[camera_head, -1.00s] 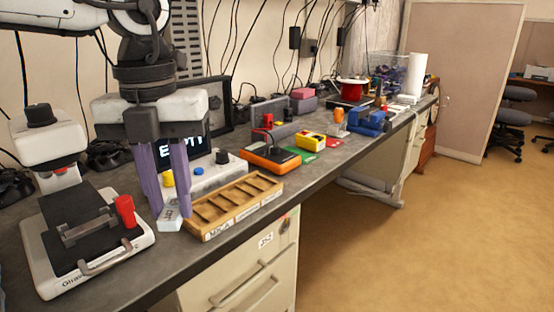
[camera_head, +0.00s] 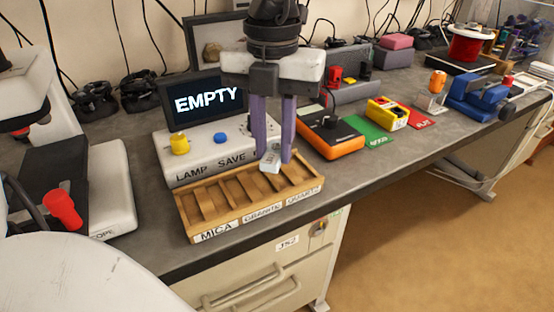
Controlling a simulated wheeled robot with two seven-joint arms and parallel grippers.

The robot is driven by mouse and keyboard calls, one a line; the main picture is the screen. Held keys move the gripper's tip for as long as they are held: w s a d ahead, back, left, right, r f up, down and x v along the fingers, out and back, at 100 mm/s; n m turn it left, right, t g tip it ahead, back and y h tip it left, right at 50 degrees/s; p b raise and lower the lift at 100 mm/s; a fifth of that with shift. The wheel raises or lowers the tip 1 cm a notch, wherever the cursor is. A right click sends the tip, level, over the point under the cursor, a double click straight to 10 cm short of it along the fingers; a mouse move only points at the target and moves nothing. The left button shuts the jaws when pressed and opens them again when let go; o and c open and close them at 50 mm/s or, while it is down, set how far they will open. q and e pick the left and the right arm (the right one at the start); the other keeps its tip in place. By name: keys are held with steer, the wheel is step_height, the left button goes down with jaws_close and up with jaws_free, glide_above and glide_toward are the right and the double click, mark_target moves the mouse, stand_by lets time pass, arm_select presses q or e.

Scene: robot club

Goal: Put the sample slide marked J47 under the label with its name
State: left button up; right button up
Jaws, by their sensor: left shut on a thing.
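My left gripper (camera_head: 274,157) points down with its two purple fingers shut on a small pale slide (camera_head: 270,163). The slide is tilted and sits over the right half of the wooden tray (camera_head: 209,234). Its marking is too small to read. I cannot tell whether it touches the tray. The tray has several slanted slots with thin dividers, and no other slide shows in them. Its front carries the labels MICA (camera_head: 216,232), one that looks like GRANITE (camera_head: 263,214), and QUARTZ (camera_head: 302,196). My right gripper is not in view.
Behind the tray stands a white console (camera_head: 205,150) marked LAMP and SAVE, with a screen (camera_head: 206,99) reading EMPTY. An orange-and-black device (camera_head: 332,138) stands close to the tray's right. A white-and-black instrument with a red knob (camera_head: 63,208) is at left. The bench's front edge lies close before the tray.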

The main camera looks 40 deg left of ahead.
mark_target(274, 152)
arm_select(q)
steer(key=shift+f, duration=1.9)
steer(key=shift+f, duration=0.1)
steer(key=o, duration=1)
step_height(274, 152, up, 12)
steer(key=shift+r+p, duration=0.15)
steer(key=shift+p, duration=0.3)
